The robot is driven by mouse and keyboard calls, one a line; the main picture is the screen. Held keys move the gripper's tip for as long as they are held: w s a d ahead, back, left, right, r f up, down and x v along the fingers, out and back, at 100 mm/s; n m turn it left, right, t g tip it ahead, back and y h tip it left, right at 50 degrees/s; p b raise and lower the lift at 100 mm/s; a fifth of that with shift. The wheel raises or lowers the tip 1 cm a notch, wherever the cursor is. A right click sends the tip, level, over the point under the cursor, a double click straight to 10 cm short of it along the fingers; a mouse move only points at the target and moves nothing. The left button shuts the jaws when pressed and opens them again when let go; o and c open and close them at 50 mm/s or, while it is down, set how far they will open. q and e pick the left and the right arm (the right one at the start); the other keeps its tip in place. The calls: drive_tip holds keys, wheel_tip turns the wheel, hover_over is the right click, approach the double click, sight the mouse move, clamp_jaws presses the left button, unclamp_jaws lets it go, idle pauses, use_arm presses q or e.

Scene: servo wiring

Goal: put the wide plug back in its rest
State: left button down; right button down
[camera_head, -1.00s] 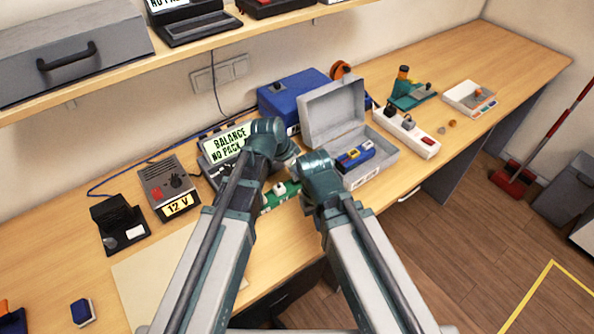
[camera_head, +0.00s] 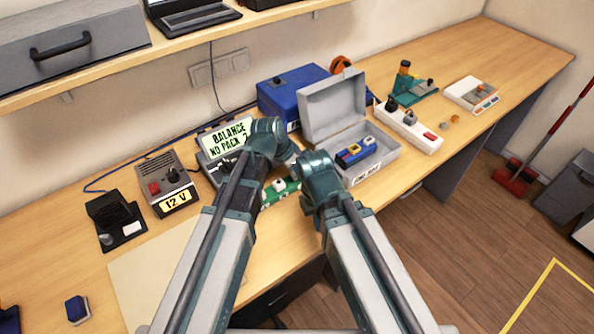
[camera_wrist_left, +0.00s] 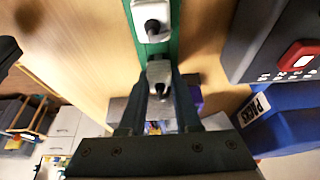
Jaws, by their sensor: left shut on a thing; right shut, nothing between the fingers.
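A pale grey plug (camera_wrist_left: 158,73) with a dark top sits between the fingers of my left gripper (camera_wrist_left: 157,108), which is shut on it. I take it to be the wide plug. The plug is over the near end of a green strip (camera_wrist_left: 173,45); I cannot tell whether it touches it. A white plug (camera_wrist_left: 152,20) with a dark top stands farther along the strip. In the head view the green strip (camera_head: 290,187) shows partly between my arms. My right gripper (camera_head: 305,197) is shut and empty beside the strip; its fingertips are mostly hidden by its wrist.
A charger reading BALANCE NO PACK (camera_head: 229,137) stands behind the left arm. An open grey case (camera_head: 334,108) with a blue block (camera_head: 352,154) is to the right. A white power strip (camera_head: 418,136) lies beyond it. A 12 V supply (camera_head: 166,182) stands left. The front-left mat (camera_head: 150,267) is clear.

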use_arm(q)
drive_tip(key=c, duration=0.5)
unclamp_jaws()
drive_tip(key=shift+c, duration=0.2)
drive_tip(key=p+v, duration=1.2)
drive_tip(key=v, duration=0.1)
drive_tip(key=shift+s+a+r+p, duration=0.15)
drive_tip(key=shift+r+p, duration=0.2)
drive_tip(key=shift+p, duration=0.05)
use_arm(e)
wheel_tip(320, 180, up, 13)
drive_tip(key=shift+f, duration=0.2)
use_arm(q)
drive_tip(key=s+a+f+n+g+y+b, duration=0.1)
drive_tip(key=s+f+n+y+b, duration=0.1)
drive_tip(key=s, duration=0.4)
drive_tip(key=s+f+n+g+y+b, duration=0.2)
drive_tip(key=s+f+n+y, duration=0.1)
drive_tip(key=s, duration=0.4)
drive_tip(key=shift+s+a+f+n+b, duration=0.3)
drive_tip(key=shift+f+n, duration=0.35)
drive_tip(key=shift+n, duration=0.35)
use_arm(e)
wheel_tip(320, 180, down, 5)
drive_tip(key=shift+r, duration=0.15)
